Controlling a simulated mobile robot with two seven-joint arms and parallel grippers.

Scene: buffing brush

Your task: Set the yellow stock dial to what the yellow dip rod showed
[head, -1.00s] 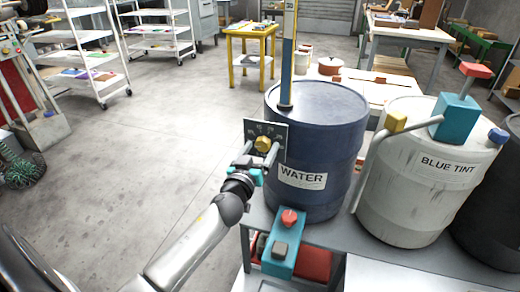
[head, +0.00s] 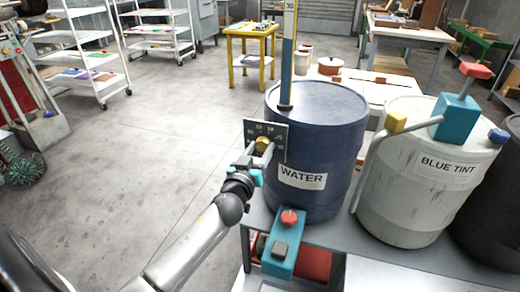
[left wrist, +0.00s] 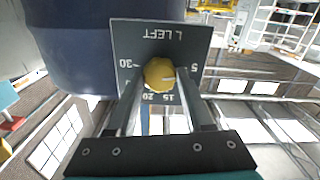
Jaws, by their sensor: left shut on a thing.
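The yellow dial (head: 262,142) is a round knob on a dark plate (head: 279,150) in front of the blue WATER barrel. In the left wrist view the knob (left wrist: 159,73) shows with the plate's words "L LEFT" and the numbers 30, 20, 15 and 5 upside down. A pale line marks the knob; its exact setting is hard to read. My left gripper (head: 257,159) is shut on the knob, one finger on each side. A dip rod (head: 288,50) stands upright in the barrel top, blue below and paler with yellow above; a 30 shows near its top. My right gripper is out of view.
The WATER barrel (head: 326,112) stands on a grey bench beside a white BLUE TINT barrel (head: 412,205) with a bent pipe. A teal box with a red knob (head: 289,217) is below the dial plate.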

